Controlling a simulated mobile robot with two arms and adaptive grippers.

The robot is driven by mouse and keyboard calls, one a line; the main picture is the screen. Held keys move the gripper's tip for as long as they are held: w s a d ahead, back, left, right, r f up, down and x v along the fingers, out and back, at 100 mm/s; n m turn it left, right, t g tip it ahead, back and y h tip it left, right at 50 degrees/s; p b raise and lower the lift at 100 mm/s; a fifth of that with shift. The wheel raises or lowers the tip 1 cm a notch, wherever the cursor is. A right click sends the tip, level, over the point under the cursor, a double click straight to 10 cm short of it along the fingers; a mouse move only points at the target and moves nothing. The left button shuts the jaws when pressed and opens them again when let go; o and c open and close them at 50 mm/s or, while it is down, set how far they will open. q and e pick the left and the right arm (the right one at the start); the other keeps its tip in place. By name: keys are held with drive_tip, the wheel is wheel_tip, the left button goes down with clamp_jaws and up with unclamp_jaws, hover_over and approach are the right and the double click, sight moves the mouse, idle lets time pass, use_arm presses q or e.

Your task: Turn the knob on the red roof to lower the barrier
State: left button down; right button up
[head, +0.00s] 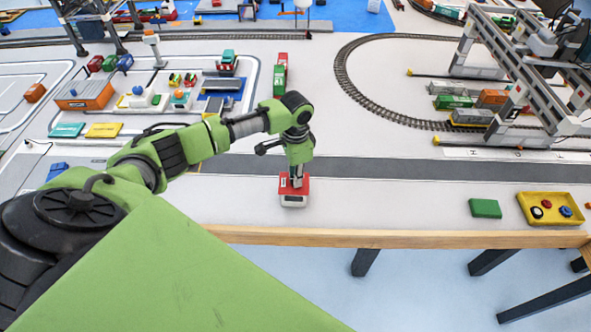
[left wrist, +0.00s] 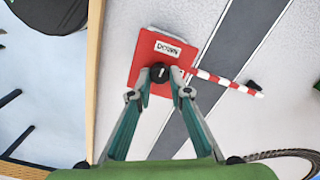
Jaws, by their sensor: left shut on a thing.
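A small building with a red roof (head: 303,187) and white walls stands near the table's front edge. The left wrist view shows the red roof (left wrist: 145,50) from above, with a white "DOWN" label (left wrist: 167,49) and a round black knob (left wrist: 158,70). My left gripper (head: 296,178) points down onto the roof. Its fingertips (left wrist: 160,77) are shut on the knob from both sides. The red-and-white striped barrier (left wrist: 228,84) extends from beside the roof across the grey road. Its height above the road is hard to judge. My right gripper is not in view.
A green block (head: 485,208) and a yellow tray (head: 530,212) with coloured buttons lie to the right. The wooden table edge (head: 400,239) is just in front of the building. A gantry crane (head: 515,75) stands at the far right, beside a curved track (head: 350,95).

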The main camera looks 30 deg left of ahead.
use_arm(q)
drive_tip(key=c, duration=1.9)
unclamp_jaws()
drive_tip(key=shift+r, duration=0.15)
wheel_tip(320, 180, up, 12)
drive_tip(key=shift+f, duration=0.1)
